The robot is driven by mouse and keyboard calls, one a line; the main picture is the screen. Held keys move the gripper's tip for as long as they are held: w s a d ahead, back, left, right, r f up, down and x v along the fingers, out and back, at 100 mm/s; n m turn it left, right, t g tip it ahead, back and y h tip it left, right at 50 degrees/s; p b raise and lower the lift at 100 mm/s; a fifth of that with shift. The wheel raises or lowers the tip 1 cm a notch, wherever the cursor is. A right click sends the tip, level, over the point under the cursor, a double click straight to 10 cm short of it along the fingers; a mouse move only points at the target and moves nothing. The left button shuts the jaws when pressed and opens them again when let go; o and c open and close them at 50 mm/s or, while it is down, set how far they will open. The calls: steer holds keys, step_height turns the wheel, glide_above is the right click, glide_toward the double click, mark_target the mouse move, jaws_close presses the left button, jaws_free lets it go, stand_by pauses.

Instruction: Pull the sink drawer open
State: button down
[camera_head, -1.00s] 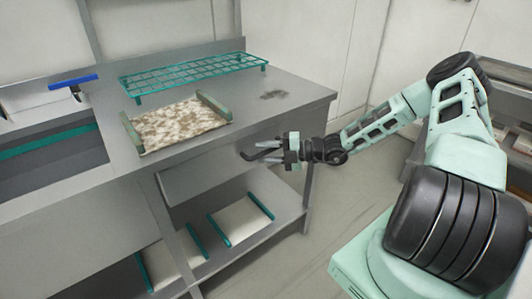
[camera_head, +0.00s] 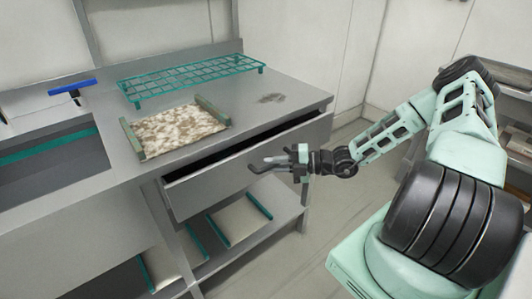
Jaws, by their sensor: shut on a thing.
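The sink drawer (camera_head: 210,195) is a grey metal drawer under the counter, to the right of the sink basin. It stands partly open, with a dark gap showing between its front and the counter edge. My gripper (camera_head: 268,164) is at the upper middle of the drawer front, shut on the drawer's handle. The handle is small and mostly hidden by the fingers. The inside of the drawer is dark, and I cannot see anything in it.
The counter holds a teal wire rack (camera_head: 190,80) and a speckled tray with green ends (camera_head: 180,130). Trays with teal edges (camera_head: 240,220) lie on the lower shelf. Floor at right is clear.

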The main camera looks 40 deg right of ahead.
steer(key=s+p, duration=0.6)
steer(key=s, duration=2.1)
steer(key=shift+s+d, duration=0.2)
steer(key=shift+d, duration=0.25)
steer(key=c, duration=1.4)
jaws_free()
steer(key=b+v, duration=0.3)
steer(key=v, duration=1.4)
steer(key=shift+s, duration=0.15)
steer(key=shift+d, duration=0.15)
